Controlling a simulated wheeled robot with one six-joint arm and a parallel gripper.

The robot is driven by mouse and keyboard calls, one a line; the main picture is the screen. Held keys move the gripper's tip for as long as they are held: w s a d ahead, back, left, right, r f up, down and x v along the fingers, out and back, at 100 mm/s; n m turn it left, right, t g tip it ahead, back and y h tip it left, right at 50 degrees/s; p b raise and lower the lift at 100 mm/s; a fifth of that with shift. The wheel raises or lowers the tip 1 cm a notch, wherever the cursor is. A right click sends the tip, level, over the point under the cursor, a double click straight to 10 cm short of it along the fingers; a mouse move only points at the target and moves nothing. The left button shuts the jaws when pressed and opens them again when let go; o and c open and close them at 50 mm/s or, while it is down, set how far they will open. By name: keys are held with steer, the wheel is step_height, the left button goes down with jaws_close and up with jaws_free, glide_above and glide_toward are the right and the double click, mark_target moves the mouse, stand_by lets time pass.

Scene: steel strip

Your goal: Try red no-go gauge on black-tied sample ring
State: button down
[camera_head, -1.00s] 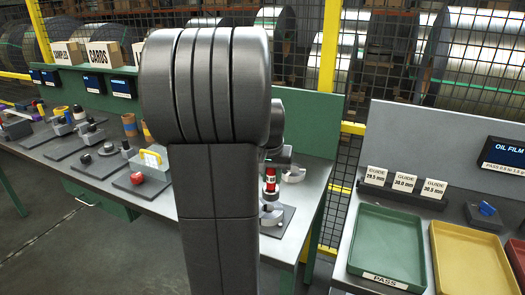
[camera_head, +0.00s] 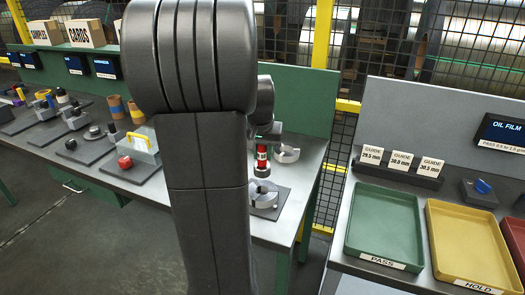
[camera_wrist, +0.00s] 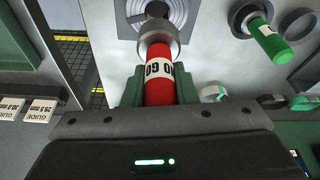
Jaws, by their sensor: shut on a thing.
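The red no-go gauge (camera_head: 262,153), with a white label, is upright above a round metal holder (camera_head: 264,193) on a dark plate. In the wrist view, my gripper (camera_wrist: 158,88) is shut on the gauge's red body (camera_wrist: 160,92); its "NO GO" label and grey metal end (camera_wrist: 157,40) show. Beyond that end lies a round metal face with concentric rings (camera_wrist: 163,12); the gauge looks apart from it, though the gap is hard to judge. I cannot make out a black tie on any ring. My arm hides much of the bench in the head view.
A loose metal ring (camera_head: 287,154) lies behind the holder. A green PASS tray (camera_head: 386,222), a yellow HOLD tray (camera_head: 465,245) and guide cards (camera_head: 400,160) are on the right table.

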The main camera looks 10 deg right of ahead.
mark_target(263, 167)
steer(key=shift+f+b, duration=1.7)
steer(key=shift+f, duration=1)
steer(key=shift+f, duration=0.65)
stand_by(1.1)
steer(key=shift+r, duration=0.1)
stand_by(0.7)
steer(key=shift+r+p, duration=2.95)
steer(key=shift+r, duration=0.55)
